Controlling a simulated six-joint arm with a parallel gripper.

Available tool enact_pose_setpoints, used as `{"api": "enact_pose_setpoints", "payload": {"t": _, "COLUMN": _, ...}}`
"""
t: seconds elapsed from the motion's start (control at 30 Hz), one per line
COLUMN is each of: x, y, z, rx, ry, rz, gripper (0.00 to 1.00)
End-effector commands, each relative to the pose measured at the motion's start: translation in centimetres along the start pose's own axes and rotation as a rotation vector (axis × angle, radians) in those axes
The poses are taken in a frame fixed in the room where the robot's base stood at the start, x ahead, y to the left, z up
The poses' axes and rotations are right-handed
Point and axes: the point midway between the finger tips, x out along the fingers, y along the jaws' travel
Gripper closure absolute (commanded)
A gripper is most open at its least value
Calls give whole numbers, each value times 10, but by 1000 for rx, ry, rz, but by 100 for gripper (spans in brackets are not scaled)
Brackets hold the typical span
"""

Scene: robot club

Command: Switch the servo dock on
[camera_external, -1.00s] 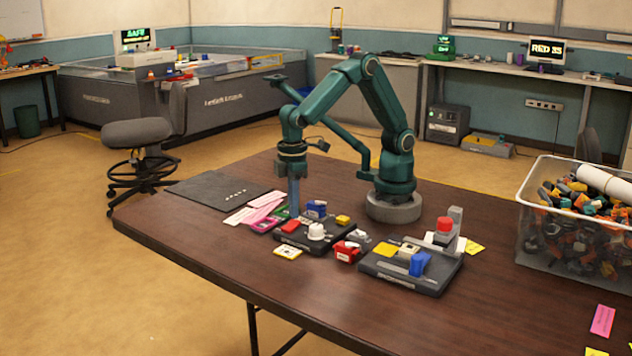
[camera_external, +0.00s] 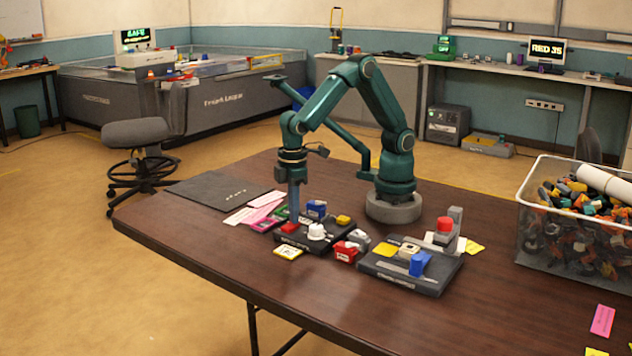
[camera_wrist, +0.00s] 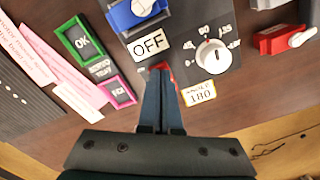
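A black dock (camera_external: 315,246) with a white dial knob (camera_external: 317,231) stands on the table; its dial makes it look like the servo dock, though its front label is unreadable. It carries a red part (camera_external: 289,228), a blue part (camera_external: 316,208) and a yellow part (camera_external: 343,220). In the wrist view, a white sign (camera_wrist: 149,45) reads OFF, near the blue part (camera_wrist: 135,12) and the dial knob (camera_wrist: 212,56). My gripper (camera_external: 295,220) points down with its fingers together, its tips at the red part and partly hiding it. I cannot tell whether they touch. It also shows in the wrist view (camera_wrist: 159,76).
A red block with a white lever (camera_external: 346,251) stands between the docks. Green and pink frames (camera_wrist: 83,42) and a yellow-edged card (camera_wrist: 198,93) lie nearby. A clear bin (camera_external: 535,238) stands far right.

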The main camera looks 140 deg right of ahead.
Motion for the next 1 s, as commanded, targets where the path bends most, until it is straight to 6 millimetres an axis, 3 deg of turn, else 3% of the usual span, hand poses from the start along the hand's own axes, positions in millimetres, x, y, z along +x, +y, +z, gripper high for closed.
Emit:
{"api": "enact_pose_setpoints", "payload": {"t": 0.27, "x": -2, "y": 0, "z": -1, "rx": 0, "ry": 3, "rz": -1, "gripper": 100}}
{"api": "enact_pose_setpoints", "payload": {"t": 1.0, "x": -59, "y": 0, "z": -1, "rx": 0, "ry": 3, "rz": -1, "gripper": 100}}
